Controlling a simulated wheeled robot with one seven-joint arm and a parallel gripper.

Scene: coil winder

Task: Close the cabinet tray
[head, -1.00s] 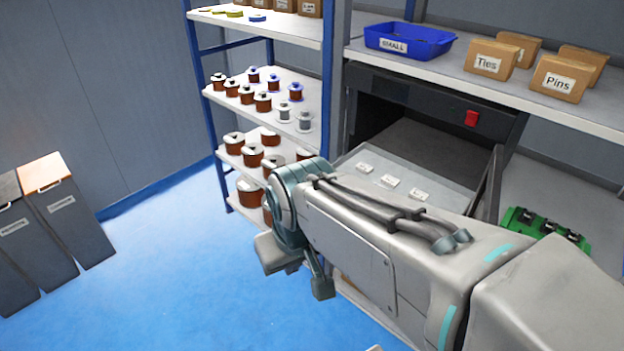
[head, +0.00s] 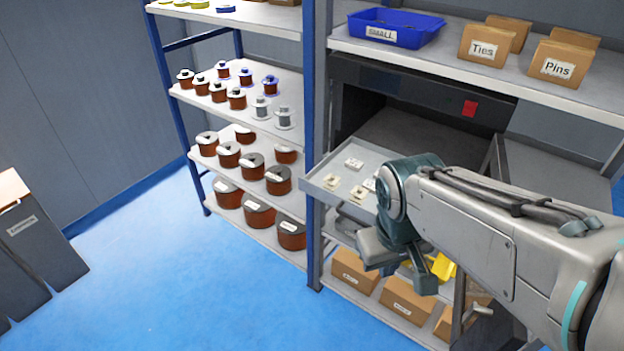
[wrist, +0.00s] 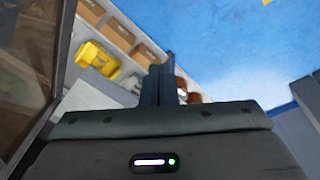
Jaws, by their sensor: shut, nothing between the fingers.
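The cabinet tray (head: 321,181) is a flat light-grey tray holding several small pale parts. In the head view it sticks out of the dark cabinet (head: 400,88), so it stands open. My arm hides its right part. My gripper (wrist: 161,84) points away in the wrist view with its fingers together and nothing between them. In the head view my wrist is in front of the tray's right side, and the hand hangs below tray level. I cannot tell whether it touches the tray. The tray is not clearly visible in the wrist view.
A blue-posted rack with several copper spools (head: 252,166) stands left of the cabinet. A blue bin (head: 388,27) and cardboard boxes (head: 484,46) sit on the shelf above. More boxes (head: 356,270) and a yellow item (head: 442,266) are below. The blue floor at front left is clear.

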